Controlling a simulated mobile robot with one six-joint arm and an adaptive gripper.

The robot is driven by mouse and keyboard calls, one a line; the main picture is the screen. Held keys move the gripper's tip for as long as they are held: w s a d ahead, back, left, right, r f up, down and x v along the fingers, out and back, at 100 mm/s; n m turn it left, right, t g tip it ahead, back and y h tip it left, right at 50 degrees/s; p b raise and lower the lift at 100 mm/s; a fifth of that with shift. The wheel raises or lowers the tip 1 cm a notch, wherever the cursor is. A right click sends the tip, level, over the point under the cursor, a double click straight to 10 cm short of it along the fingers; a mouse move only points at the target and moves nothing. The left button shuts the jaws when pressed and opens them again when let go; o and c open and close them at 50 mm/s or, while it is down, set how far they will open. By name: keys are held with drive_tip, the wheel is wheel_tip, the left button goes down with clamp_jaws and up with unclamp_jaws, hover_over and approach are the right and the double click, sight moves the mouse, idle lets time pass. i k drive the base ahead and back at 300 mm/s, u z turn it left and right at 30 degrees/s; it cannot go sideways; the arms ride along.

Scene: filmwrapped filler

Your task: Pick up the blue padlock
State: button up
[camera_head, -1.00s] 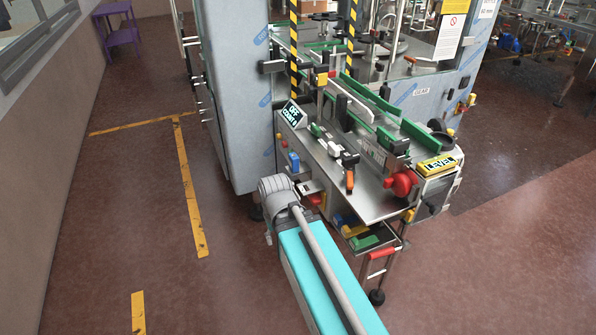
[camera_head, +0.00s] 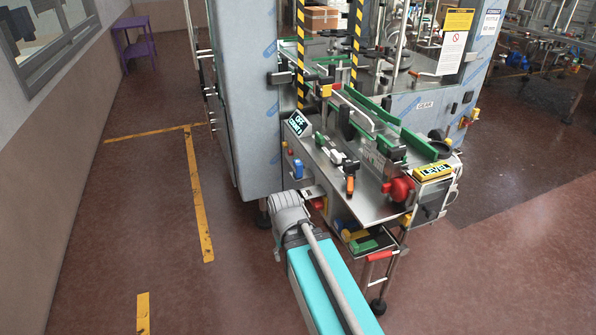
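A small blue object that looks like the blue padlock (camera_head: 298,169) is on the left end of the machine's metal side, below the black and cyan sign. It is too small to make out its shackle or how it is attached. A grey rounded arm joint (camera_head: 289,213), which seems to be mine, is just below it and apart from it in the picture. I cannot make out my gripper's fingers anywhere in the view.
The machine's table (camera_head: 375,205) carries green rails, an orange-handled clamp (camera_head: 350,186) and a red knob (camera_head: 398,189). A yellow LEVEL box (camera_head: 433,172) sits at its right corner. A tall steel cabinet (camera_head: 243,100) stands left.

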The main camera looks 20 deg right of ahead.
sight(297, 165)
drive_tip(key=u, duration=0.75)
drive_tip(key=i, duration=0.5)
drive_tip(key=z, duration=0.2)
